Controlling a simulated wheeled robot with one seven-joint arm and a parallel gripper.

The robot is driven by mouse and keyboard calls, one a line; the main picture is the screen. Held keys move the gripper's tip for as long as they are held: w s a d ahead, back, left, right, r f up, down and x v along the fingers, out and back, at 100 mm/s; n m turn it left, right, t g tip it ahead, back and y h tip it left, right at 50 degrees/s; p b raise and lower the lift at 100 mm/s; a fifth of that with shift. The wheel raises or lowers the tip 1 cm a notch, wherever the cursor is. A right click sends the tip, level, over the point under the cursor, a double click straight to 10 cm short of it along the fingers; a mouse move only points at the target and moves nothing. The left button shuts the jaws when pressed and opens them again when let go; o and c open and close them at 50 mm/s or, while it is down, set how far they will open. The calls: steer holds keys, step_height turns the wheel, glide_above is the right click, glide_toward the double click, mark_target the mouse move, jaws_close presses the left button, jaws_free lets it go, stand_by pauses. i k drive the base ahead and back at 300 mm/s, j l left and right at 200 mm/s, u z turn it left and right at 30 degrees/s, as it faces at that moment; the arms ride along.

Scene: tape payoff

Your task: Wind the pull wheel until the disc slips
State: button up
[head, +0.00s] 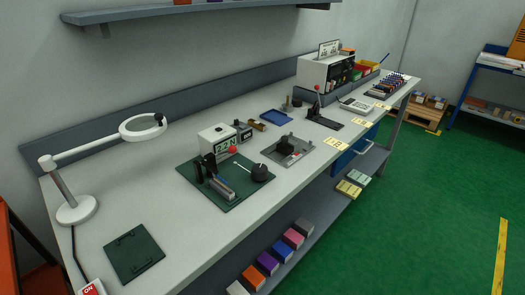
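A tester on a dark green base plate (238,194) stands near the middle of the bench. Dark clamp parts and a grey slide (221,188) lie in front of the display. I cannot make out which part is the disc. My gripper is not in view.
A white magnifier lamp (75,208) stands at the left, its ring head reaching over the bench (110,185). A grey plate with a black block (286,148) and a lever press (318,112) stand to the right. A shelf (170,14) hangs above.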

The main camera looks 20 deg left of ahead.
mark_target(260, 172)
steer(key=l+u, duration=0.5)
steer(key=k+l+u, duration=0.1)
steer(key=l+u, duration=0.4)
steer(key=l, duration=0.15)
steer(key=u, duration=0.35)
